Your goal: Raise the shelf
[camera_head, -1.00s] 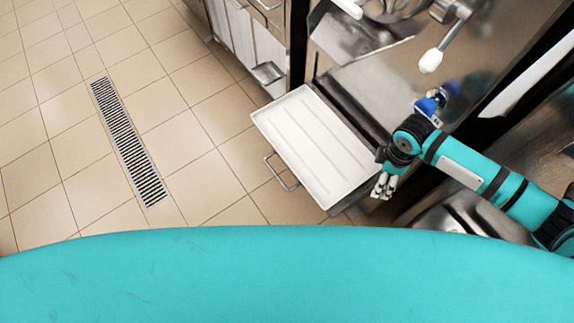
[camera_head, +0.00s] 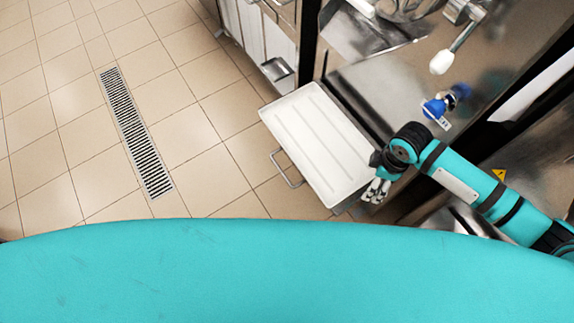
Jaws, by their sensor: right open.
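The shelf (camera_head: 312,140) is a white, shallow ribbed panel that sticks out from the front of a steel freezer. It lies about level, with a metal bar handle (camera_head: 287,172) along its left side. My right gripper (camera_head: 374,194) is open and empty, just past the near right corner of the shelf. I cannot tell whether it touches the shelf. My left gripper is out of view.
Steel cabinets (camera_head: 262,40) stand at the back. Tiled floor with a drain grate (camera_head: 136,132) is clear on the left.

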